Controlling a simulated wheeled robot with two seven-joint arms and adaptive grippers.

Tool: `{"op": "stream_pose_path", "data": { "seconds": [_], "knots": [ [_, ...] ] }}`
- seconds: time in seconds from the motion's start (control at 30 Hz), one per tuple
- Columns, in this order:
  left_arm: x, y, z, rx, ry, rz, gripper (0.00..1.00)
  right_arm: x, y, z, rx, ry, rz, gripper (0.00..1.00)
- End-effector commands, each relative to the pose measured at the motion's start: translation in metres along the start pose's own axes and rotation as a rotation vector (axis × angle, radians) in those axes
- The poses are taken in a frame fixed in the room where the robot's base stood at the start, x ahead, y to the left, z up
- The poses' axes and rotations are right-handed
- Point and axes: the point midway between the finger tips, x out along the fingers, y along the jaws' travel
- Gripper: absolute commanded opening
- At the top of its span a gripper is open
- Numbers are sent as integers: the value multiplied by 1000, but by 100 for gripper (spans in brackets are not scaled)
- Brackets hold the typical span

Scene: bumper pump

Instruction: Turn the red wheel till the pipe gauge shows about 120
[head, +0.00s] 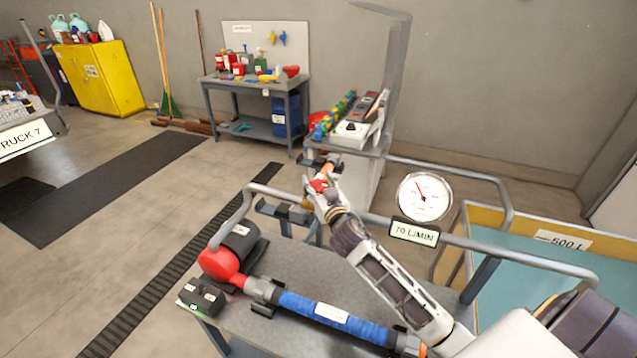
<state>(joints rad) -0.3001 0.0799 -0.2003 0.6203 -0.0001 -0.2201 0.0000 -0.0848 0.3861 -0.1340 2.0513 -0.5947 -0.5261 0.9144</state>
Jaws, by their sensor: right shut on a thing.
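The red wheel (319,185) shows as a small red patch at the pipe behind the cart, mostly hidden by my right gripper (322,190). The gripper is shut on it, with my right arm reaching in from the lower right. The round white pipe gauge (425,197) stands right of the gripper. Its thin needle points up and slightly left; the scale figures are too small to read. A plate below the gauge reads 70 L/MIN (413,232). My left gripper is not in view.
A grey cart (290,268) with tubular rails carries a blue-wrapped hose (330,312) with a red end (219,264) and a small black box (201,297). A tank marked 500 L (563,241) stands right. A workbench (250,84) and yellow cabinet (100,78) stand behind.

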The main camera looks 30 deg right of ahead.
Motion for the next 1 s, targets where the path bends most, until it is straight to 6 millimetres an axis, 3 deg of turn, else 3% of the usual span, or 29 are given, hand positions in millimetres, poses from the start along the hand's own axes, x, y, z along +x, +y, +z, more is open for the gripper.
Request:
{"op": "stream_pose_path", "data": {
  "seconds": [0.77,0.8,0.93,1.0],
  "knots": [
    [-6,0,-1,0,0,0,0,0,0,2,-1,-4,-71,32],
    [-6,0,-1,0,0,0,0,0,0,2,-1,-4,-71,61],
    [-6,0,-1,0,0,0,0,0,0,2,0,-3,-71,78],
    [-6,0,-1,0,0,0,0,0,0,1,0,-2,-71,78]
  ]
}}
